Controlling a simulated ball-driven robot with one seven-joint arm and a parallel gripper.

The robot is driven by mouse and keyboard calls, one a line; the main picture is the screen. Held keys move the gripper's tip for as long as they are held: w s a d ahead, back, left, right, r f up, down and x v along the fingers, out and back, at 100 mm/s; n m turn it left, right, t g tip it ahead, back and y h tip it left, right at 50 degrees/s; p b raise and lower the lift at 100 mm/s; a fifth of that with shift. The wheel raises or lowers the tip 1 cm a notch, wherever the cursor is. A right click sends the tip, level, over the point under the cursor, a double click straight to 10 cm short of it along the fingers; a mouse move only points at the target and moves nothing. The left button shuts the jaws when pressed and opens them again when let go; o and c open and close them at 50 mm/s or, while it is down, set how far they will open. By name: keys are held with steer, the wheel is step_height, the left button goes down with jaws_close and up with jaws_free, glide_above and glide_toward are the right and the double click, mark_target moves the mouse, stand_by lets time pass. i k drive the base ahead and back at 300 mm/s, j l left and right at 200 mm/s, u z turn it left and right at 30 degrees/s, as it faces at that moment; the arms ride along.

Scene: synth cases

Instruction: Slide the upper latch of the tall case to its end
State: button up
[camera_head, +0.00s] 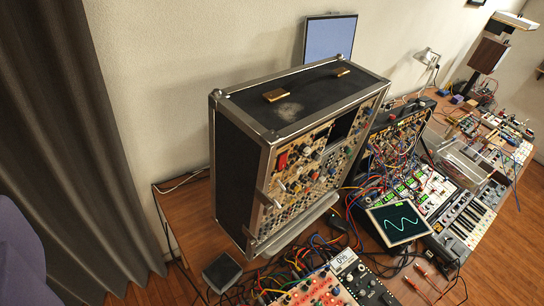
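The tall case (232,178) stands upright on the wooden desk in the middle of the picture. It has black sides, metal edging and a front full of knobs and modules. A pale metal piece (268,200) sits at the left edge of its front, partway up; it may be the upper latch, but it is too small to tell its position. Another pale piece (249,234) sits lower on the same edge. Two brass fittings are on the top, one near (276,96) and one far (342,72). My gripper is not in view.
A tablet with a wave trace (398,220), a keyboard (470,222) and a cabled synth rack (402,135) stand to the right. A small dark box (222,272) and a knobbed module (318,288) are in front. A grey curtain (70,130) hangs left.

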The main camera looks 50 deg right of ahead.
mark_target(270, 205)
steer(key=z, duration=0.8)
